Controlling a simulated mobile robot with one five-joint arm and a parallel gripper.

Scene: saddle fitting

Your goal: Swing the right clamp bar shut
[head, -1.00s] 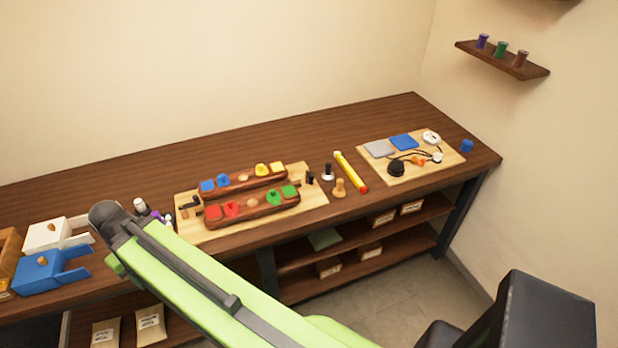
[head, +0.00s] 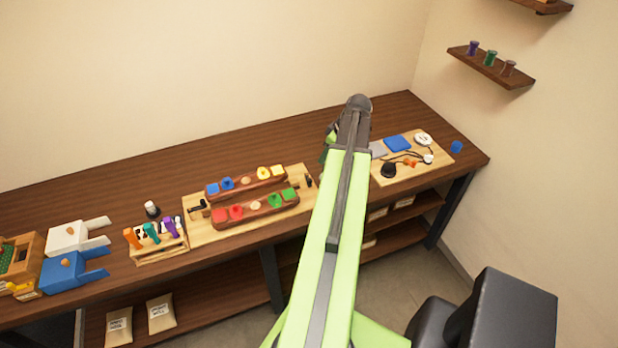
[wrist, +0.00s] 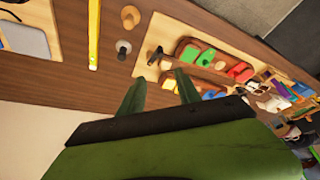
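The wooden board (head: 200,235) carries two dark wooden rails with coloured blocks. At its right end, a small black upright part (head: 308,181), seemingly of the right clamp, stands close beside my arm. In the wrist view a black part (wrist: 155,57) shows at that end of the board, next to the green blocks. I cannot make out the bar's exact angle. My gripper (wrist: 158,90) has its two green fingers apart with nothing between them. It is above the table near the board's right end; in the head view my arm mostly hides it.
A pale board (head: 425,165) with cables lies further right. A tool rack (head: 160,250) and blue and white blocks are left.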

